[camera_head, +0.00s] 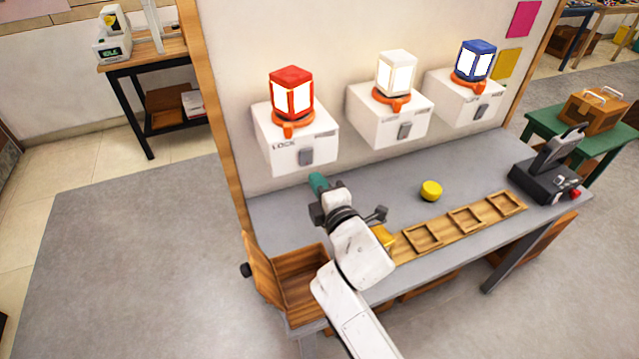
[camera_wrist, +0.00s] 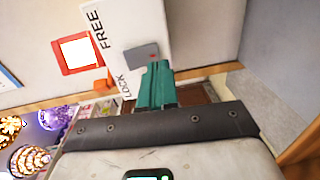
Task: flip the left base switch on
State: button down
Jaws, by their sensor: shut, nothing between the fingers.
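The left base (camera_head: 280,128) is a white box on the upright panel, with a red lantern (camera_head: 292,92) in an orange holder on top. Its grey switch (camera_head: 306,156) is on the front, right of the word LOCK. In the wrist view the switch (camera_wrist: 141,55) lies between the words FREE and LOCK on the base (camera_wrist: 118,42); I cannot tell its setting. My gripper (camera_head: 317,181) has teal fingers, shut and empty, just below the switch. In the wrist view the fingertips (camera_wrist: 157,66) are close beside the switch; I cannot tell whether they touch.
Middle (camera_head: 388,116) and right (camera_head: 467,98) bases carry white and blue lanterns. The grey table (camera_head: 380,190) holds a yellow knob (camera_head: 431,190), a wooden tray row (camera_head: 445,230) and a black device (camera_head: 548,180). An open wooden box (camera_head: 297,272) is at the table's left.

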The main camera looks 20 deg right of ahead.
jog(key=s+f, duration=0.1)
jog(key=s, duration=0.9)
jog(key=shift+b, duration=0.3)
jog(key=shift+s+f, duration=0.1)
jog(key=shift+f, duration=0.05)
jog(key=s+d+f+m+g+h, duration=0.1)
jog(key=s+d+f+m+g, duration=0.3)
jog(key=s+f+m+g, duration=0.35)
jog(key=s+d+f+m+g, duration=0.35)
jog(key=s+f+m, duration=0.25)
jog(key=s+f, duration=0.3)
jog(key=s+m+g, duration=0.5)
jog(key=s, duration=0.7)
jog(key=shift+d+y, duration=0.25)
jog(key=shift+y, duration=0.15)
jog(key=shift+s+f, duration=0.1)
